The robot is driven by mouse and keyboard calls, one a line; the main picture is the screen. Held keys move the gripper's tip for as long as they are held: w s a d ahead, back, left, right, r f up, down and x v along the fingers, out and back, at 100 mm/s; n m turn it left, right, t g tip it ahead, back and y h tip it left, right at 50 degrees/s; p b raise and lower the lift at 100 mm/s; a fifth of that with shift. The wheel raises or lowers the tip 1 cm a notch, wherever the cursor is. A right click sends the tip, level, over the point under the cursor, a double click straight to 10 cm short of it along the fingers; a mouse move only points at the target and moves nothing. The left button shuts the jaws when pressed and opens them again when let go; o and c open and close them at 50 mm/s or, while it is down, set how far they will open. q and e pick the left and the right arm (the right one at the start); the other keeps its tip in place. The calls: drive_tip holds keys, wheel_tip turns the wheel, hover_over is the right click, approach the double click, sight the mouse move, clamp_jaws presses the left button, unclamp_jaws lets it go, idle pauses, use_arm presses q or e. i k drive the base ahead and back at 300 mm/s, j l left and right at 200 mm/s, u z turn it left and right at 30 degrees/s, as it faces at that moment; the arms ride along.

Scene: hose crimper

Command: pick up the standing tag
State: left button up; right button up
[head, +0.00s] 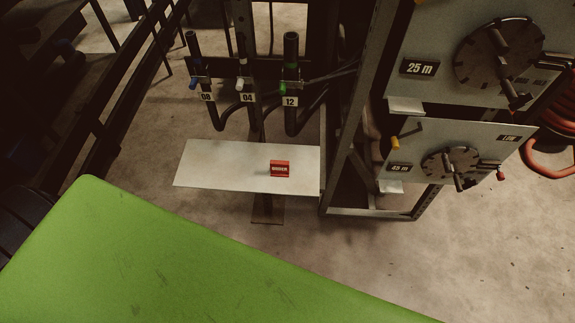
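A small red tag (280,168) with a pale label on its face stands on a light grey shelf (220,168), right of the shelf's middle. Nothing touches the tag except the shelf under it. Neither of my grippers shows in the head view.
Hoses with labels 08 (207,97), 04 (247,98) and 12 (290,101) hang behind the shelf. A metal rack with dial panels (450,165) stands close on the right. A green surface (180,265) fills the near left. Space above the shelf looks clear.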

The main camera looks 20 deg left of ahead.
sight(279, 168)
drive_tip(key=l+u, duration=0.1)
drive_tip(key=l, duration=0.9)
drive_tip(key=u, duration=1.2)
